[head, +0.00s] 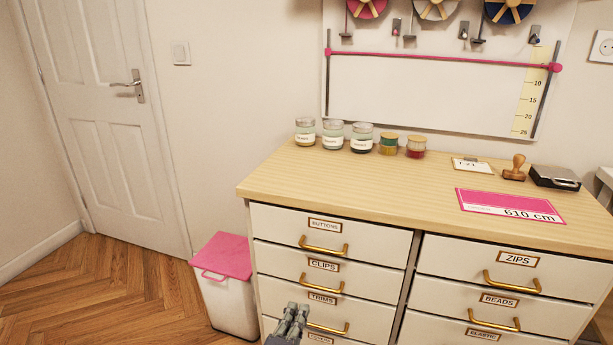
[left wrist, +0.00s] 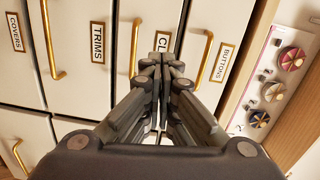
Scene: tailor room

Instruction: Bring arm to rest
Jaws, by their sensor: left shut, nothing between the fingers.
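My left gripper (head: 294,312) shows at the bottom of the head view, in front of the left drawer column of a dresser (head: 300,188). Its fingers are together with nothing between them. In the left wrist view the gripper (left wrist: 161,62) points at the drawer fronts, and its fingers partly cover the CLIPS label. I cannot tell whether the fingertips touch the dresser. The drawers with the labels BUTTONS (head: 325,225), CLIPS (head: 323,265) and TRIMS (head: 322,298) look closed. My right gripper is not in view.
Gold handles (head: 323,246) stick out from the drawers. A white bin with a pink lid (head: 222,257) stands left of the dresser. Several jars (head: 333,135), a stamp (head: 515,168) and a pink card (head: 510,205) are on top. The wood floor (head: 110,290) by the door (head: 110,110) is clear.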

